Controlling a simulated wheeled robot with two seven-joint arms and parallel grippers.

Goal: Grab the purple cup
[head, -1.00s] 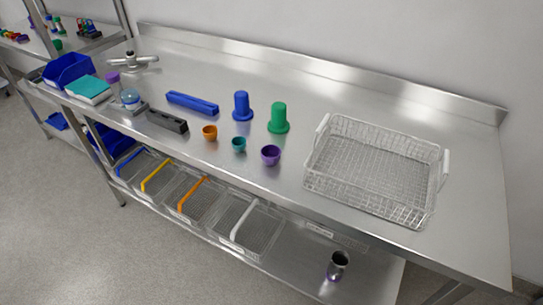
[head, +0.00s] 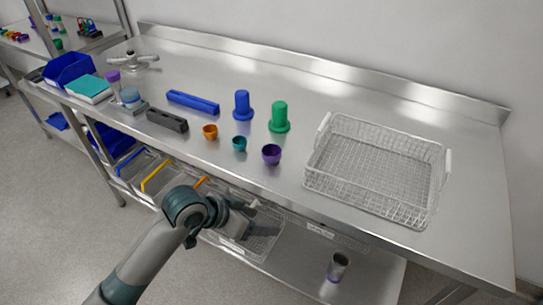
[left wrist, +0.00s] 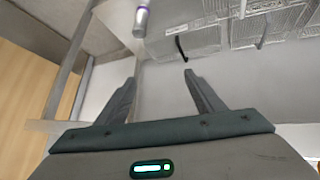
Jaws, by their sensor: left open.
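The purple cup (head: 271,154) stands near the front edge of the steel table in the head view, to the right of a small teal cup (head: 239,143) and an orange cup (head: 210,131). My left gripper (head: 250,215) is in front of the table and lower than its front edge, apart from the purple cup. In the left wrist view my left gripper (left wrist: 158,82) is open with nothing between its fingers. The purple cup cannot be made out in the left wrist view. My right gripper is in neither view.
A wire basket (head: 310,180) stands right of the cups. Blue (head: 242,105) and green (head: 280,118) pegs stand behind them. A dark grey block (head: 166,120) and a blue block (head: 193,102) lie left. The lower shelf holds wire baskets and a metal cup (head: 337,266).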

